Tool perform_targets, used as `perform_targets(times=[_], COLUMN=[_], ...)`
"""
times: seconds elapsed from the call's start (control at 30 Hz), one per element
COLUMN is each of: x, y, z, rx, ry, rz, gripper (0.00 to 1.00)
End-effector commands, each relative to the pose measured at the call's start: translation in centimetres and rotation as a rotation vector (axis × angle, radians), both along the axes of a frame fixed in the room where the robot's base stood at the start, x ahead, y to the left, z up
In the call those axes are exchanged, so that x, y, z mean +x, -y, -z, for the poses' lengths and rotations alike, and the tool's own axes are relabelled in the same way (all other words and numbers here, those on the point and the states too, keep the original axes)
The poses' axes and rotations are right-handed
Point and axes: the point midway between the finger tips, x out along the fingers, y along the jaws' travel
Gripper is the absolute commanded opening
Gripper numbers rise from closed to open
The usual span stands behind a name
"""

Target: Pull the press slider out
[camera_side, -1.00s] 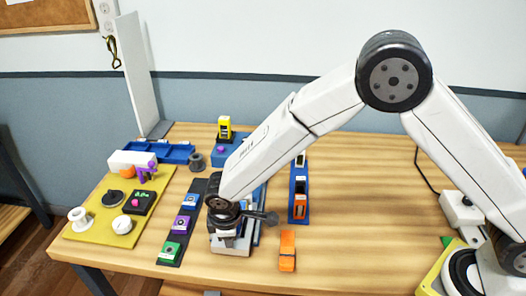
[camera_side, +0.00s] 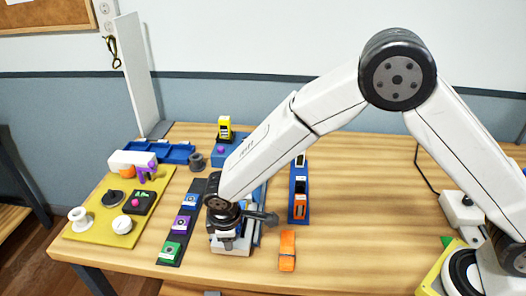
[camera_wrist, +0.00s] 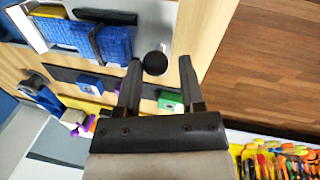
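The press (camera_side: 232,246) is a pale grey unit with a dark lever near the table's front, partly hidden under my gripper (camera_side: 226,216). In the wrist view a blue block in a white frame (camera_wrist: 72,36), which looks like part of the press, is at upper left. A black ball knob (camera_wrist: 154,63) shows between the fingertips of my gripper (camera_wrist: 160,66). The fingers are apart. The knob is close to the left fingertip with a gap to the right one. I cannot tell whether it touches. How the knob joins the slider is hidden.
A dark strip (camera_side: 184,226) with blue, purple and green blocks lies left of the press. An orange block (camera_side: 287,252) lies to its right, and a blue rack (camera_side: 299,213) stands behind that. A yellow board (camera_side: 97,228) is at far left.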

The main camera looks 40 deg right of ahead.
Motion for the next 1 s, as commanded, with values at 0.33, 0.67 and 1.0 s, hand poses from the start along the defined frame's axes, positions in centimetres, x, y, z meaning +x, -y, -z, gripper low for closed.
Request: perform_targets(times=[0.33, 0.67, 1.0], x=[-0.5, -1.1, -1.2], y=[-0.5, -0.9, -0.9], z=[-3.4, -6.8, -7.3], rx=[0.004, 0.003, 0.002], ry=[0.004, 0.002, 0.002], rz=[-0.001, -0.001, -0.002], gripper=[0.50, 0.50, 0.50])
